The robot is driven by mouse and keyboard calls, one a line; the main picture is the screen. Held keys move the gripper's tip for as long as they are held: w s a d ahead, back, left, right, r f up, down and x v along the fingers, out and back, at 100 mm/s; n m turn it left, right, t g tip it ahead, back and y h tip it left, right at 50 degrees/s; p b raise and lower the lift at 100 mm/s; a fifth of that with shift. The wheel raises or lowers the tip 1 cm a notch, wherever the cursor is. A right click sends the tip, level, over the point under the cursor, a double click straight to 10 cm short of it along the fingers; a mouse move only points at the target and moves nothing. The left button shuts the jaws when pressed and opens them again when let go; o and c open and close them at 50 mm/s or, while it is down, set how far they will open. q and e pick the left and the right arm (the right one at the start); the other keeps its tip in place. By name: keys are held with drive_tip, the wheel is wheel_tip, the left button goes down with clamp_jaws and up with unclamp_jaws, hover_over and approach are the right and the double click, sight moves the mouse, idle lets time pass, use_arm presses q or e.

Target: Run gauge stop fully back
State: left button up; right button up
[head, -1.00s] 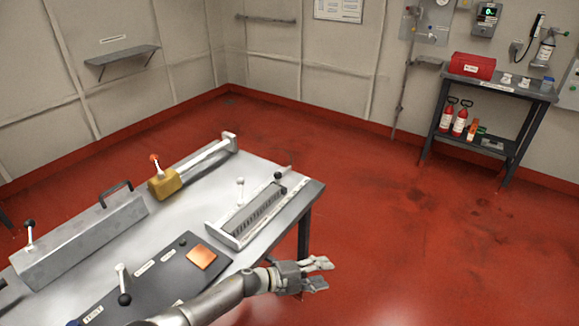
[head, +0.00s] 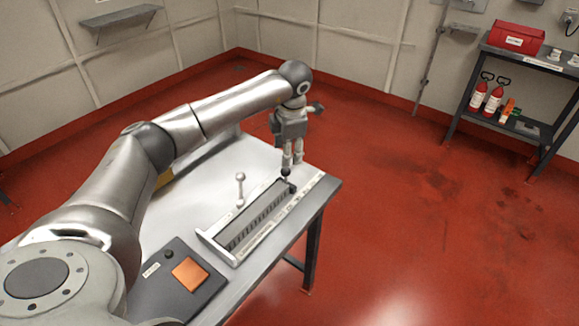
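A grey frame (head: 215,246) with a dark ribbed channel and a pale scale strip along its right side lies on the bench. A black ball knob (head: 286,172) stands at its far end. I cannot tell for sure which part is the gauge stop. My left gripper (head: 292,162) points down at that far end, its fingertips right at or just above the black knob. The fingers look close together; whether they grip the knob is unclear. A white ball-topped lever (head: 240,187) stands upright left of the channel. My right gripper is out of view.
A dark panel with an orange pad (head: 190,274) lies at the bench's near end. My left arm covers much of the bench's left side. A black side table (head: 520,58) with a red box (head: 516,38) stands back right. The red floor between is clear.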

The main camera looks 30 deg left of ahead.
sight(286, 168)
use_arm(q)
drive_tip(key=f, duration=0.3)
drive_tip(key=f+p, duration=0.1)
drive_tip(key=shift+w+a+f, duration=0.15)
drive_tip(key=shift+a+f, duration=0.15)
drive_tip(key=shift+f, duration=0.1)
drive_tip(key=f, duration=0.4)
drive_tip(key=shift+w+a, duration=0.3)
drive_tip(key=shift+w, duration=0.05)
drive_tip(key=shift+f+p, duration=0.3)
drive_tip(key=shift+f, duration=0.1)
drive_tip(key=c, duration=0.9)
clamp_jaws()
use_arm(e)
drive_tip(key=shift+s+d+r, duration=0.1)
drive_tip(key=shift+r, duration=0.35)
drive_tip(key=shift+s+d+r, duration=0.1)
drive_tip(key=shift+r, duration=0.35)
